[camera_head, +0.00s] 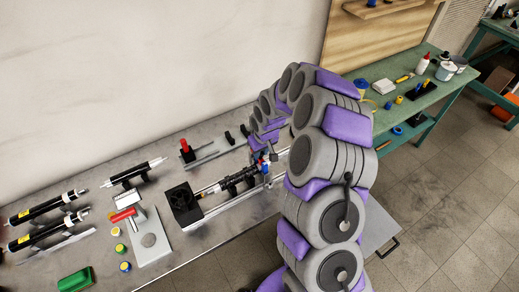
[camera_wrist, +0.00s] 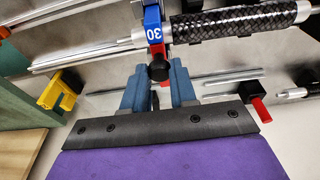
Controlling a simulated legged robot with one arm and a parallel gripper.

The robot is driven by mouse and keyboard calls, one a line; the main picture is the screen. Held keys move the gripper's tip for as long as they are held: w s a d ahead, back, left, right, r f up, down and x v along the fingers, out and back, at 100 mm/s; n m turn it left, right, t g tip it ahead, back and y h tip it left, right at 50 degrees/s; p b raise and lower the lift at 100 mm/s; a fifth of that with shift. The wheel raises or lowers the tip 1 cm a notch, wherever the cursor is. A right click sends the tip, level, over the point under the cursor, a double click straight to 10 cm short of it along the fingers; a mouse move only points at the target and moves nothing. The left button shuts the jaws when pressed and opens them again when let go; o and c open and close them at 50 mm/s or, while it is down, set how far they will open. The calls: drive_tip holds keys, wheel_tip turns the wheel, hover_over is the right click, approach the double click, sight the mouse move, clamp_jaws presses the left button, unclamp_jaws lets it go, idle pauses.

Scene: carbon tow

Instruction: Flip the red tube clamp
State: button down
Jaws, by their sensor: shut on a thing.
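The red tube clamp (camera_wrist: 156,50) shows as a red piece with a black knob, just below a blue block marked "30" in the wrist view. My gripper (camera_wrist: 159,68) has its two blue-grey fingers on either side of the knob, shut on the clamp. The clamp is beside the end of a black woven tube (camera_wrist: 240,20). In the head view the clamp (camera_head: 273,157) is a small red spot at the right end of the tube fixture, where my arm reaches down. My fingers are mostly hidden there by the arm.
The grey bench (camera_head: 200,250) holds a black fan box (camera_head: 181,203), black cylinders (camera_head: 45,207), a red-handled tool on a white plate (camera_head: 150,240) and a green block (camera_head: 75,281). A green table (camera_head: 425,105) stands at right. A yellow clamp (camera_wrist: 52,92) shows at left in the wrist view.

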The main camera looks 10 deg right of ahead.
drive_tip(key=shift+s+f, duration=0.15)
drive_tip(key=shift+s, duration=0.05)
idle(0.3)
drive_tip(key=c, duration=0.9)
unclamp_jaws()
drive_tip(key=s+r, duration=0.2)
drive_tip(key=r, duration=0.6)
drive_tip(key=s+d+r+p, duration=0.1)
drive_tip(key=r, duration=0.7)
drive_tip(key=shift+s+d+r, duration=0.15)
drive_tip(key=shift+s+r, duration=0.2)
drive_tip(key=shift+r, duration=0.05)
